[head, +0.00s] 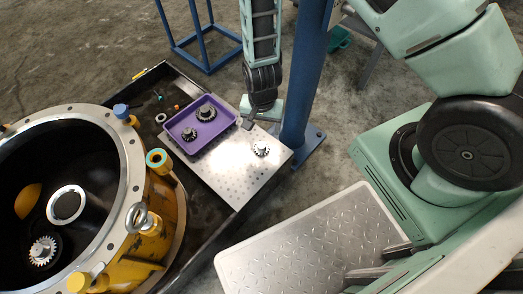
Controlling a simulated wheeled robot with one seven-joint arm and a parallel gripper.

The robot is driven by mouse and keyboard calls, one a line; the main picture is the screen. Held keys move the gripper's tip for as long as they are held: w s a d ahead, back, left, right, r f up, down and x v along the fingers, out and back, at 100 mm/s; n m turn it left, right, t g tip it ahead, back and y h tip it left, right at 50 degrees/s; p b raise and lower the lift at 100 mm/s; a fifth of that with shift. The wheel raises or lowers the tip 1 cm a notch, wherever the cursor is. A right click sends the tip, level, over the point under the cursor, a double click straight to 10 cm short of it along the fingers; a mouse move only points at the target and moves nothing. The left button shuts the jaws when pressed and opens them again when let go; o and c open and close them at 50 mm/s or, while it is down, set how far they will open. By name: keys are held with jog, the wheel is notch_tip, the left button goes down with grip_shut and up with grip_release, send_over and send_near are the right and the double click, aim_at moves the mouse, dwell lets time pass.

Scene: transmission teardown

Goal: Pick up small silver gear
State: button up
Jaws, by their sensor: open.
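A small silver gear (261,150) lies on the perforated metal plate (225,170), near its right end. My gripper (248,124) hangs over the plate, just above and to the left of this gear in the picture, apart from it. It is open and empty, though its fingers are small and partly hidden by its own body. Another silver gear (43,251) sits inside the large yellow housing (167,215) at the left.
A purple tray (171,131) with two dark gears stands on the plate, left of my gripper. A blue post (302,75) rises close to the right of my gripper. Small parts lie in the black tray (150,80) behind the housing.

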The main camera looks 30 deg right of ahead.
jog(key=b, duration=0.2)
send_over(262, 145)
notch_tip(262, 145, down, 6)
jog(key=shift+w+f, duration=0.1)
jog(key=shift+f, duration=0.05)
notch_tip(262, 145, down, 5)
jog(key=b, duration=0.3)
jog(key=shift+a+f+b, duration=0.1)
jog(key=shift+f+b, duration=0.05)
jog(key=shift+b, duration=0.2)
jog(key=c, duration=1.3)
